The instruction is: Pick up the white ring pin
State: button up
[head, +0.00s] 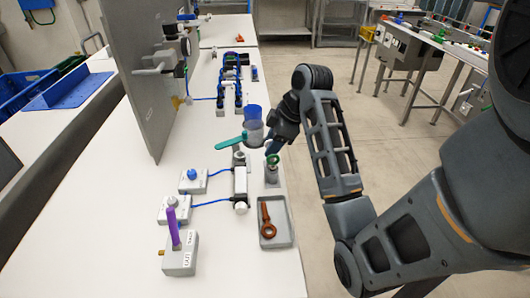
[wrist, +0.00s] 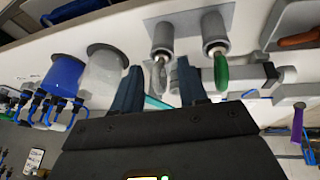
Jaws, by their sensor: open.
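The white ring pin (wrist: 160,72) stands in a grey cylindrical holder (wrist: 162,37) in the wrist view. My gripper (wrist: 158,66) is open, with one dark finger on each side of the pin in the picture; no contact shows. I cannot tell whether the pin lies fully between the fingers in depth. In the head view my gripper (head: 271,142) is over the bench's right edge, and the white pin is not clearly visible there. A green ring pin (wrist: 221,72) stands in a second holder (wrist: 214,30) just right of it; its green ring (head: 272,160) also shows in the head view.
A blue cup (head: 252,112) and a clear grey cup (head: 253,132) stand close by my gripper. A grey tray (head: 283,237) with an orange-brown wrench (head: 266,217) lies nearer. A tall grey panel (head: 143,75) stands on the left. Boxes with blue cables occupy the bench (head: 115,220).

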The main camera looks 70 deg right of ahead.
jog(key=shift+c, duration=0.3)
grip_shut()
jog(key=shift+r, duration=0.15)
jog(key=shift+r, duration=0.55)
notch_tip(320, 180, up, 3)
jog(key=shift+r+p, duration=0.2)
jog(key=shift+p, duration=0.95)
jog(key=s+d+r+p, duration=0.1)
jog(key=s+d+r, duration=0.4)
jog(key=s, duration=0.5)
jog(key=shift+d+r, duration=0.4)
jog(key=shift+r, duration=0.2)
